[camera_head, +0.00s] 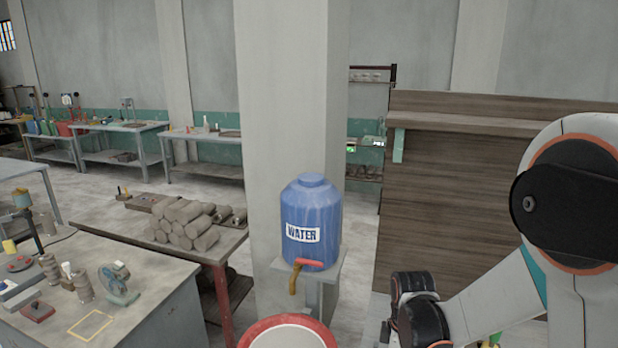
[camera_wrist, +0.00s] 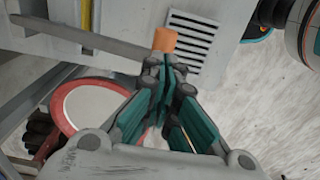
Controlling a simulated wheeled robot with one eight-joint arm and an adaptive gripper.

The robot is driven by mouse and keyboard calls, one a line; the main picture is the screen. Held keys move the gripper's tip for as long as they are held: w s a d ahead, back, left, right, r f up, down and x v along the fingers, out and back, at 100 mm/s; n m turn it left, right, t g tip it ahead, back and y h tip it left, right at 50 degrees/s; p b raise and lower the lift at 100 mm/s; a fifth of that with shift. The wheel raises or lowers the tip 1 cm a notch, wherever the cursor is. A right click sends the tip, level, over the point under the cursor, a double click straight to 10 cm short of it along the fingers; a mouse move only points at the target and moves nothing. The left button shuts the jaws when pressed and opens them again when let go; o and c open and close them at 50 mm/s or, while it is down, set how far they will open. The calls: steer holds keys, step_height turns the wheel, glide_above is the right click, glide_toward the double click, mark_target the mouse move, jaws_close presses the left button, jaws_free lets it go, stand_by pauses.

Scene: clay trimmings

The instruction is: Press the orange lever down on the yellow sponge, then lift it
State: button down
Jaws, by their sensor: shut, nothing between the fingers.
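In the wrist view, a long grey bar carries an orange block (camera_wrist: 164,39) at its right end, which looks like the orange lever. My gripper (camera_wrist: 165,72) is shut and empty, with its teal-padded fingers just below the orange block in the picture. I cannot tell whether the fingertips touch it. A narrow yellow strip (camera_wrist: 86,22) shows beside the bar at the upper left; I cannot tell whether it is the yellow sponge. The head view shows parts of my arm at the right, but not the fingers or this lever clearly.
A red-rimmed round container (camera_head: 287,322) stands low in front; it also shows in the wrist view (camera_wrist: 62,112). A blue water barrel (camera_head: 311,212) with an orange-red tap handle stands behind it. A grey slotted plate (camera_wrist: 190,42) lies near the orange block. Clay logs (camera_head: 180,222) lie at left.

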steer(key=shift+f, duration=0.2)
steer(key=shift+f+b, duration=0.35)
steer(key=shift+b, duration=0.1)
steer(key=shift+f+b, duration=0.5)
steer(key=shift+f, duration=0.05)
steer(key=shift+r, duration=0.1)
steer(key=shift+r+p, duration=2.2)
steer(key=shift+r, duration=1.25)
